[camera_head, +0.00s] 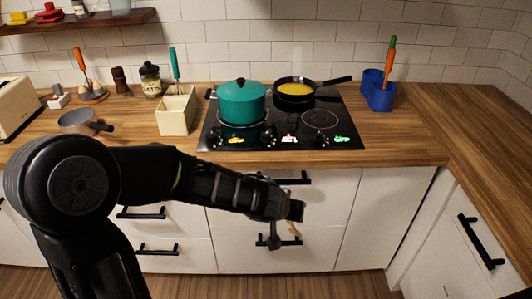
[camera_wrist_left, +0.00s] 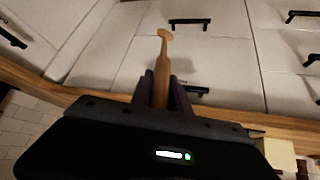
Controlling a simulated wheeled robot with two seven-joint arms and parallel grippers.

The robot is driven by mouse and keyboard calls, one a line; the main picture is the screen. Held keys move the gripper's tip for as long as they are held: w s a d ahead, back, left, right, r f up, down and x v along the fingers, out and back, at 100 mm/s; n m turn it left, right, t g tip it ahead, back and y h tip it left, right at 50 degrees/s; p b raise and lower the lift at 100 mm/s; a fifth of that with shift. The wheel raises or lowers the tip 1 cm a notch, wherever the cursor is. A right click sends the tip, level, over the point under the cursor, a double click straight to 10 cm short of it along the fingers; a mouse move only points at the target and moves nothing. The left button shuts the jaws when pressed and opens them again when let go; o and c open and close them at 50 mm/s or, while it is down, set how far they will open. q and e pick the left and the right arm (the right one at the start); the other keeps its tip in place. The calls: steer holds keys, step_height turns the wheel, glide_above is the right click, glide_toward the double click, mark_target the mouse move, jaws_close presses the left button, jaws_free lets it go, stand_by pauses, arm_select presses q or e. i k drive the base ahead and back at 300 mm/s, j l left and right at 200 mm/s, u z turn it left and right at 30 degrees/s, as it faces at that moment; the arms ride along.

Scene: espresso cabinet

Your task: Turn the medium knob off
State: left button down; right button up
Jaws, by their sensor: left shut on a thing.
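The black cooktop (camera_head: 330,103) is set in the wooden counter. Dark knobs stand along its front edge: a left knob (camera_head: 213,138), a middle knob (camera_head: 268,136) and a right knob (camera_head: 315,138). Yellow, white and green lit marks show beside them; their wording is too small to read. My left gripper (camera_head: 291,217) is in front of the drawers, below the cooktop and apart from the knobs. In the wrist view, the left gripper (camera_wrist_left: 164,84) is shut on a wooden utensil (camera_wrist_left: 163,45) with a rounded end. My right gripper is not in view.
A teal pot (camera_head: 242,100) stands at the cooktop's left, and a black pan (camera_head: 294,93) with yellow contents behind. A cream box (camera_head: 176,112) and grey pan (camera_head: 80,121) stand left. Blue cups (camera_head: 381,96) stand right. The right counter is clear. Drawer handles (camera_head: 481,242) stick out below.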

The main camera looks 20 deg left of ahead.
mark_target(265, 135)
steer(key=u, duration=2.7)
steer(key=k+l, duration=0.1)
steer(key=l, duration=0.35)
steer(key=k+l, duration=0.1)
steer(key=l, duration=0.4)
steer(key=k+l, duration=0.1)
steer(key=l, duration=0.35)
